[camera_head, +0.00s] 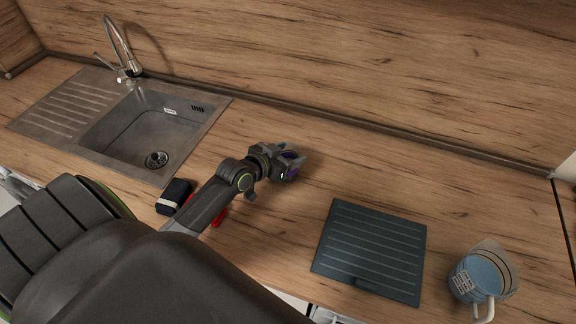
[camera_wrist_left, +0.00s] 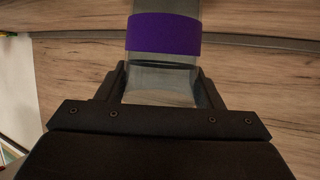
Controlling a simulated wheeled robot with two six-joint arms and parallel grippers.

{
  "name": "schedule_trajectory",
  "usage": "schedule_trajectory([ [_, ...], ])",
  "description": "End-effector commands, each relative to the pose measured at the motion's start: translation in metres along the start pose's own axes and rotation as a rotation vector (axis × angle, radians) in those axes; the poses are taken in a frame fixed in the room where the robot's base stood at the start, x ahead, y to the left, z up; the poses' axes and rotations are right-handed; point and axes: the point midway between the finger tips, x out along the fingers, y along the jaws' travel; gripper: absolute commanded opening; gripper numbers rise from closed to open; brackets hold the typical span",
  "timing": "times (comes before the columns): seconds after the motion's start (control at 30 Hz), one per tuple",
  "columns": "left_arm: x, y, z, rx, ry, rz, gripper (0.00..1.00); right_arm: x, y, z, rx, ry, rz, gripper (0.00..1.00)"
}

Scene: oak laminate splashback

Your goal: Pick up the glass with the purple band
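The glass with the purple band (camera_head: 291,168) stands out from the oak worktop near its middle, mostly hidden by my left gripper (camera_head: 296,167) in the head view. In the left wrist view the clear glass with its wide purple band (camera_wrist_left: 164,35) sits between the two dark fingers of my left gripper (camera_wrist_left: 161,78). The fingertips lie against both sides of the glass just below the band. I cannot tell whether its base touches the worktop. My right gripper is in neither view.
A dark ribbed board (camera_head: 372,250) lies right of the gripper. A measuring jug with blue contents (camera_head: 482,274) stands at the right. A dark block with a pale band (camera_head: 173,197) and a red item (camera_head: 219,215) lie beside my left arm. A sink (camera_head: 150,125) is at the left.

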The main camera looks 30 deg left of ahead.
Motion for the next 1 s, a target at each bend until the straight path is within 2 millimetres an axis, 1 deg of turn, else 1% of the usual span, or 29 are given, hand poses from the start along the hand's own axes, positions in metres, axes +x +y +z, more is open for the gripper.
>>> schedule_trajectory([
  [0.03, 0.000, 0.000, 0.000, 0.000, 0.000, 0.000, 0.47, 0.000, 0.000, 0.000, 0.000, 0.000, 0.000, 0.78],
  [0.2, 0.000, 0.000, 0.000, 0.000, 0.000, 0.000, 0.25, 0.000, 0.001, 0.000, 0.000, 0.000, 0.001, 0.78],
  [0.27, 0.000, 0.000, 0.000, 0.000, 0.000, 0.000, 0.18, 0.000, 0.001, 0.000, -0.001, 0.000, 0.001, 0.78],
  [0.47, 0.000, 0.000, -0.001, 0.001, 0.002, 0.000, 0.17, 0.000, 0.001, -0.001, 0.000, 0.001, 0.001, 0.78],
  [0.57, -0.002, 0.000, -0.006, 0.003, 0.004, 0.001, 0.17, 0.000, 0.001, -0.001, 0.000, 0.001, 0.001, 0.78],
  [0.67, -0.007, 0.000, -0.018, 0.005, 0.005, 0.001, 0.17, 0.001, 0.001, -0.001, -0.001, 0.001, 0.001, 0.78],
  [0.9, -0.024, 0.000, -0.060, 0.008, 0.007, 0.001, 0.17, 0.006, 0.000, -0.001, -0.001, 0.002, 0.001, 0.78],
  [1.0, -0.030, 0.000, -0.075, 0.007, 0.005, 0.001, 0.17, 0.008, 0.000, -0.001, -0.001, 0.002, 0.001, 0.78],
])
